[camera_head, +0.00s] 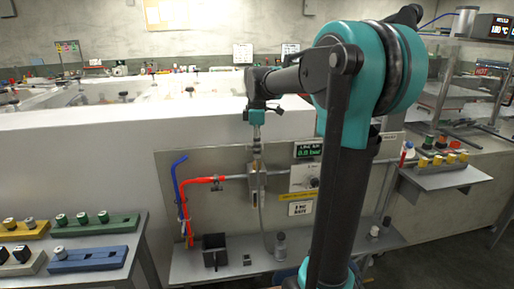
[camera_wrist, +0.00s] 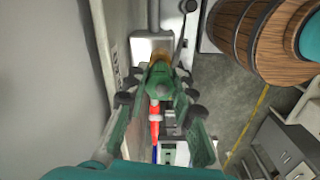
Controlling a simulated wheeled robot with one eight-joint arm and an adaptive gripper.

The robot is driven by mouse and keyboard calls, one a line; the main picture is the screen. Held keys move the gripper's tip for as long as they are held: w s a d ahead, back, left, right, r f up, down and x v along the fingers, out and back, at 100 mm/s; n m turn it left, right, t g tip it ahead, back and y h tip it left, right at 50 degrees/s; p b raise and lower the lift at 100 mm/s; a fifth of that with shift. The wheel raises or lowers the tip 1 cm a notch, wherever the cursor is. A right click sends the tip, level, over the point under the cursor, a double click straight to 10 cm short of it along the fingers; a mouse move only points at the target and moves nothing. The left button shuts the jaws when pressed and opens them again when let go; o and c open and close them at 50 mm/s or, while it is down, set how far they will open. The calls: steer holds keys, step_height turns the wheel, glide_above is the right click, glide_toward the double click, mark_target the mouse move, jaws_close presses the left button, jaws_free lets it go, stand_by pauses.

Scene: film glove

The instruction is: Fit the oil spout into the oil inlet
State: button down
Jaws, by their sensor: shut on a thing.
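My gripper (camera_head: 257,140) points down just above the upright fitting (camera_head: 257,182) on the wall panel's air line. It also shows in the wrist view (camera_wrist: 162,85), with its green fingers closed in around a small thing at their tips. That thing is likely the oil spout, but it is mostly hidden by the fingers. The oil inlet seems to be at the top of the fitting, right below the fingertips. I cannot tell whether the held thing touches it.
A dark box (camera_head: 214,250) and a small grey bottle (camera_head: 281,246) stand on the shelf below. A wooden barrel (camera_wrist: 262,40) shows in the wrist view. A white wall (camera_head: 90,150) lies behind.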

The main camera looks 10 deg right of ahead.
steer(key=shift+f, duration=0.6)
steer(key=c, duration=1.2)
jaws_free()
step_height(320, 180, up, 12)
steer(key=shift+f, duration=0.1)
